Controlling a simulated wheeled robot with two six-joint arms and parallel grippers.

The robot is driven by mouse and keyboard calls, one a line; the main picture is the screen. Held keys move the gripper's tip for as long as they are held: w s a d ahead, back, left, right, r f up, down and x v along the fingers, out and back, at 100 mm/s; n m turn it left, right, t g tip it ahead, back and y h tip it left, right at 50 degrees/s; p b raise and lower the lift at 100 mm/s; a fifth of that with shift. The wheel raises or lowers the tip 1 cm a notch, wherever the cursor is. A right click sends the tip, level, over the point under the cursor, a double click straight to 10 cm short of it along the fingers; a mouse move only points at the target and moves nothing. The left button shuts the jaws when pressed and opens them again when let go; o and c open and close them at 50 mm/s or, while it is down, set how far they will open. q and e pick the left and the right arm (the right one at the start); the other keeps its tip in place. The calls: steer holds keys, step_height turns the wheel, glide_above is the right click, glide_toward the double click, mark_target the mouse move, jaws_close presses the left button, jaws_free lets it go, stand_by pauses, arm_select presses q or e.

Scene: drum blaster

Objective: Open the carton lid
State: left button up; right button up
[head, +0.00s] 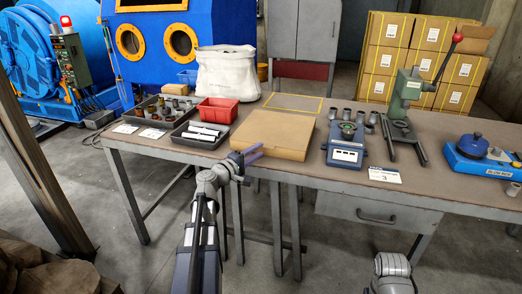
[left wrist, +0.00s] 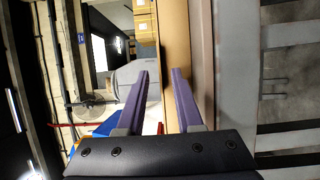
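The carton (head: 270,135) is a flat brown box near the table's front edge, with its lid down. My left gripper (head: 257,151) is at the carton's front left corner, its purple fingers pointing right along the front side. In the left wrist view the two fingers (left wrist: 160,72) stand apart, with the tan carton side (left wrist: 175,45) running behind and beside the right-hand finger. I see nothing gripped, and contact with the carton cannot be told. My right gripper is out of view; only a grey part of my right arm shows at the bottom.
Left of the carton are a grey tray (head: 182,137) of white items, a red bin (head: 217,110) and a tray of metal parts (head: 142,115). A blue fixture (head: 345,150) and green lever press (head: 402,120) stand right. A yellow-outlined area (head: 292,102) behind is clear.

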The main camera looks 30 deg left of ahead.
arm_select(q)
steer(key=shift+w+d, duration=0.2)
steer(key=shift+w, duration=0.9)
steer(key=shift+c, duration=0.3)
jaws_close()
stand_by(0.4)
